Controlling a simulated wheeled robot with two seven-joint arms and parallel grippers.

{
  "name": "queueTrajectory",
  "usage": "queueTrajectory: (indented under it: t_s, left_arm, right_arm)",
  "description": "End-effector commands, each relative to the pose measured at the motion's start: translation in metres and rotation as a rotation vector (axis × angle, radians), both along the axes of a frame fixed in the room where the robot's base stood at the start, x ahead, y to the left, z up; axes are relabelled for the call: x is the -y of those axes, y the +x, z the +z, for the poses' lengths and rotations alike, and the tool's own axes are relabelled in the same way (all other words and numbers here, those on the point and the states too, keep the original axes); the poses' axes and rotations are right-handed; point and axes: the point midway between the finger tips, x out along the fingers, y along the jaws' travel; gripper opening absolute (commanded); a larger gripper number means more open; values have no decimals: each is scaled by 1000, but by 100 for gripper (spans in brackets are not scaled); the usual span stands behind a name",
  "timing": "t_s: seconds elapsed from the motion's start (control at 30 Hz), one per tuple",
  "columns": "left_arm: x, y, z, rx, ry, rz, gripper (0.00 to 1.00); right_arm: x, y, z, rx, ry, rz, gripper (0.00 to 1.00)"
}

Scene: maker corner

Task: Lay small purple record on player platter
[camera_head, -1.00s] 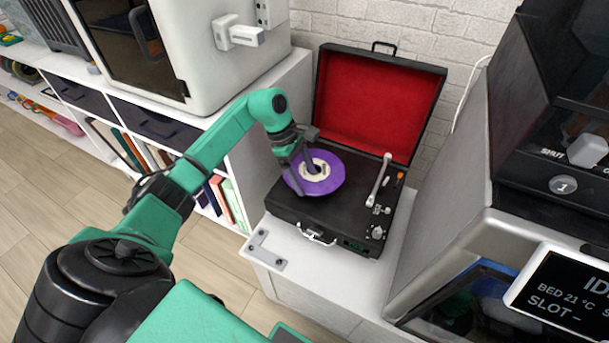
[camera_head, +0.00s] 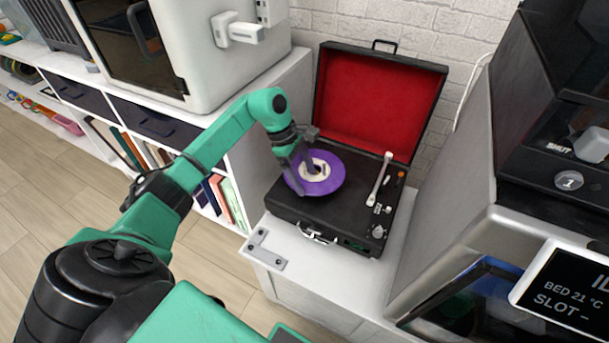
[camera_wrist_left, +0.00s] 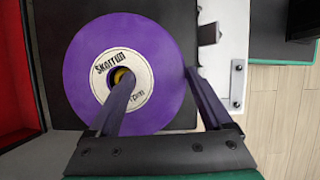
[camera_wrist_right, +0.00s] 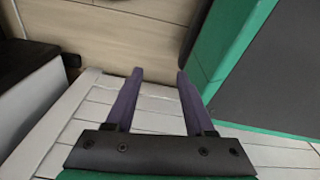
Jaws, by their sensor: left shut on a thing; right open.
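The small purple record (camera_head: 328,181) has a cream label and lies roughly flat over the left part of the open record player (camera_head: 345,222). The platter is hidden beneath it, and I cannot tell whether the record rests on it. My left gripper (camera_head: 310,181) is shut on the record. In the left wrist view, one finger of that gripper (camera_wrist_left: 157,72) reaches the centre hole of the record (camera_wrist_left: 85,75) and the other is at its outer edge. The tonearm (camera_head: 379,180) stands to the right, clear of the record. My right gripper (camera_wrist_right: 160,72) is open and empty.
The player's red-lined lid (camera_head: 375,105) stands open behind. A white machine (camera_head: 195,50) stands to the left, and a grey machine with a screen (camera_head: 470,240) to the right. A metal corner bracket (camera_head: 263,252) lies on the white top before the player.

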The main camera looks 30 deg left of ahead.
Motion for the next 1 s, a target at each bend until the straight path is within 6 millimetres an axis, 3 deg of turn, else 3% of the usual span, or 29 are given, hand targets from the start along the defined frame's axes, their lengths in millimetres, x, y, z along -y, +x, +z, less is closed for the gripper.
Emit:
queueTrajectory:
  t_s: [0.6, 0.63, 0.67, 1.0]
  left_arm:
    - [0, 0, -8, 0, 0, 0, 0]
    - [0, 0, -7, 0, 0, 0, 95]
    - [0, 0, -7, 0, 0, 0, 100]
    - [0, 0, -7, 1, 0, 0, 100]
  right_arm:
    - [0, 0, -7, 0, 0, 0, 54]
    - [0, 0, -6, 0, 0, 0, 54]
    - [0, 0, -6, 0, 0, 0, 54]
    - [0, 2, -5, 1, 0, -1, 54]
